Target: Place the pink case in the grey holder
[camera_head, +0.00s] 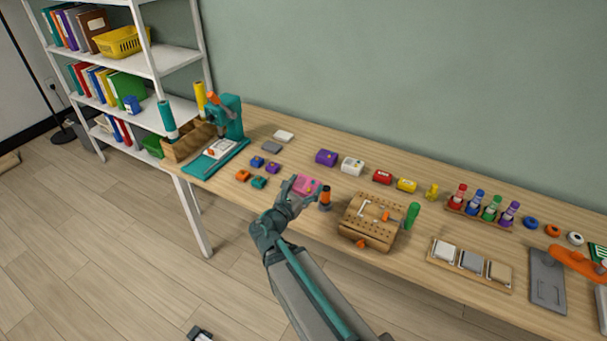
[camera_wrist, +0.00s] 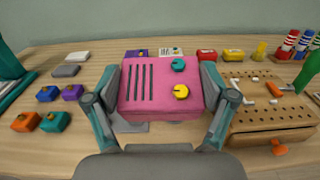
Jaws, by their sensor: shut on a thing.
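The pink case (camera_head: 307,184) is a box with dark slots, a teal knob and a yellow knob on its face, clear in the wrist view (camera_wrist: 160,85). My gripper (camera_head: 296,187) is shut on it, with one finger at each side in the wrist view (camera_wrist: 162,92). A flat grey piece (camera_wrist: 130,126) shows partly below the case's lower left edge; it may be the grey holder, but the case and gripper hide most of it. I cannot tell whether the case touches it.
Small coloured boxes (camera_head: 258,162) lie to the left, near a teal press (camera_head: 226,118). A grey slab (camera_head: 271,147) lies behind them. More coloured boxes (camera_head: 382,177) line the back.

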